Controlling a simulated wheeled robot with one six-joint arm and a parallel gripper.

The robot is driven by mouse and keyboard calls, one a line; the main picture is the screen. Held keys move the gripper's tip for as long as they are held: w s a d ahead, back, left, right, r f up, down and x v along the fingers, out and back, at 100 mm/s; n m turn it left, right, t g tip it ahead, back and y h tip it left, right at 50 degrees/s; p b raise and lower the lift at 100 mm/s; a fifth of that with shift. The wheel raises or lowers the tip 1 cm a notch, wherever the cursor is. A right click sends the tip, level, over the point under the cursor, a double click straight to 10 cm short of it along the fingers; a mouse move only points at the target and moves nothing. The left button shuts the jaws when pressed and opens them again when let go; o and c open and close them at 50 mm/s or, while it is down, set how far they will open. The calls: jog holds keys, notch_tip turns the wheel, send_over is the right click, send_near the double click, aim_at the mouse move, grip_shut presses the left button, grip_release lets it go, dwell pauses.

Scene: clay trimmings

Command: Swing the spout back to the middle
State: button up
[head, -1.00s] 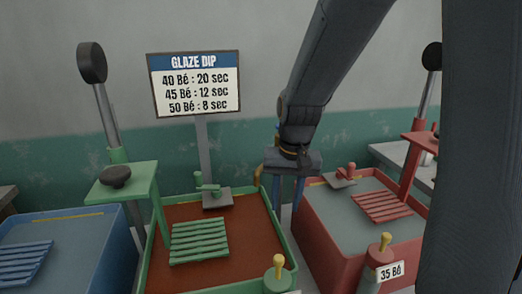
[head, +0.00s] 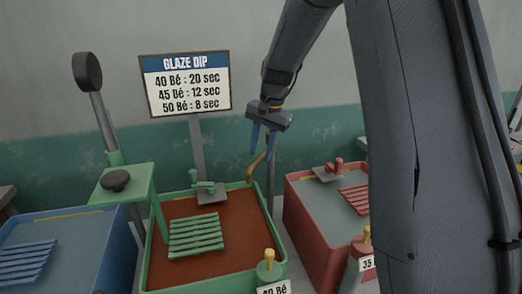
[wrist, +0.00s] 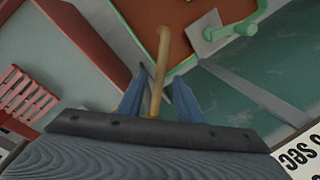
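The brass spout (head: 262,163) is a thin curved pipe at the back right corner of the green tank, its tip hanging by that rim. In the wrist view the spout (wrist: 158,72) runs up between my blue fingers, its tip over brown glaze. My gripper (head: 262,152) points down over the spout's upper part. Its fingers are apart, one on each side of the pipe in the wrist view (wrist: 157,92). I cannot tell whether either finger touches it. The spout's base is hidden behind my gripper.
The green tank (head: 278,228) holds brown glaze and a slatted rack (head: 195,236). A red tank (head: 312,236) stands to the right, a blue tank (head: 112,262) to the left. A sign (head: 186,83) stands on a post behind the green tank.

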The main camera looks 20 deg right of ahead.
jog(key=shift+a+f, duration=0.1)
jog(key=shift+f, duration=0.55)
grip_shut()
